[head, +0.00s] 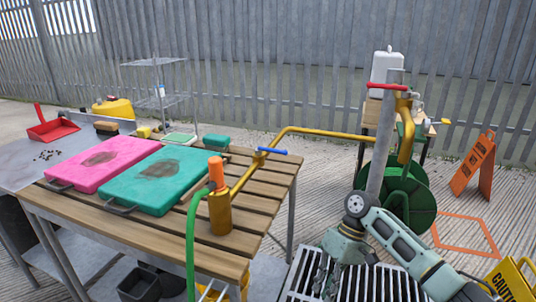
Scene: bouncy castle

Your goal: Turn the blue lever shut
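The blue lever (272,150) sits on a yellow pipe (325,133) above the right end of the slatted wooden table. Its handle points right, at an angle to the pipe run beneath it. The pipe rises from an orange-yellow cylinder (220,211) on the table, bends, and runs right to an upright post. My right arm reaches in from the lower right, with a joint below and right of the lever. A dark shape low over the grate may be my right gripper (321,268); its fingers are unclear. It is apart from the lever. My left gripper is not in view.
A red lever (388,87) is on the post (382,150). A green hose reel (405,195) stands behind my arm. Orange (473,165) and yellow (512,282) signs stand right.

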